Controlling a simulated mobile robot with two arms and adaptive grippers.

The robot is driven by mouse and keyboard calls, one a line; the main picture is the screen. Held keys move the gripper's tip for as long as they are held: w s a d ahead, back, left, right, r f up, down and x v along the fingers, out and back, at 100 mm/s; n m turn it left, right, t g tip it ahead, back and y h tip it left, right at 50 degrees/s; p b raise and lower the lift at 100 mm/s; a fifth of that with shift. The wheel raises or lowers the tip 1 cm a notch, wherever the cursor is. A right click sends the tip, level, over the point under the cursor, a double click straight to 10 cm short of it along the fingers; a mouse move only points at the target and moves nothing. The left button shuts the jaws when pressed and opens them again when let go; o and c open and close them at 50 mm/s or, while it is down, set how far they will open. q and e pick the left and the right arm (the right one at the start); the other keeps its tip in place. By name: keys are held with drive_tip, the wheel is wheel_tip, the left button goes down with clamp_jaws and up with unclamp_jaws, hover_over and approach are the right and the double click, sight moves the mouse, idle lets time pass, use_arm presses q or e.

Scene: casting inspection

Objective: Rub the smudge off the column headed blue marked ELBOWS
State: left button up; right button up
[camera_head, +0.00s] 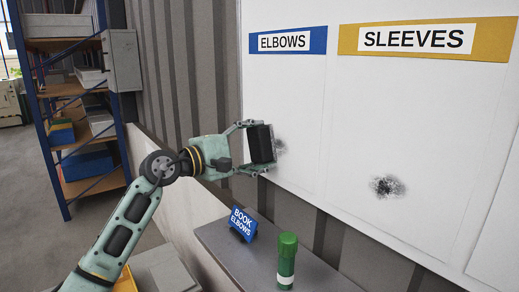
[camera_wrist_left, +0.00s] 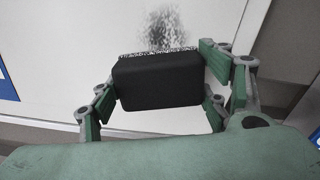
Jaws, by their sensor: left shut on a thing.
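The blue header marked ELBOWS (camera_head: 286,41) tops a white column (camera_head: 290,92) on the wall board. A dark grey smudge (camera_head: 280,146) shows in that column, partly hidden behind the eraser. My left gripper (camera_head: 257,147) is shut on a black block eraser (camera_head: 262,143), at the column's left side by the smudge. In the left wrist view the eraser (camera_wrist_left: 158,82) sits between both fingers, its speckled face toward the board, and the smudge (camera_wrist_left: 172,27) shows just beyond it. I cannot tell whether the eraser touches the board. My right gripper is not in view.
A second smudge (camera_head: 387,187) lies in the column under the yellow SLEEVES header (camera_head: 420,39). Below the board, a grey ledge (camera_head: 215,237) holds a blue BOOK ELBOWS sign (camera_head: 242,222) and a green capped marker (camera_head: 287,262). A shelf rack (camera_head: 62,150) stands at the left.

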use_arm(q)
drive_tip(key=shift+a, duration=0.1)
drive_tip(key=shift+s+a, duration=0.2)
drive_tip(key=shift+a, duration=0.1)
drive_tip(key=b+v, duration=0.2)
drive_tip(key=v, duration=0.2)
drive_tip(key=shift+s+a, duration=0.4)
drive_tip(key=shift+a, duration=0.05)
drive_tip(key=b+v, duration=0.2)
drive_tip(key=v, duration=0.1)
drive_tip(key=shift+d, duration=0.1)
idle(0.5)
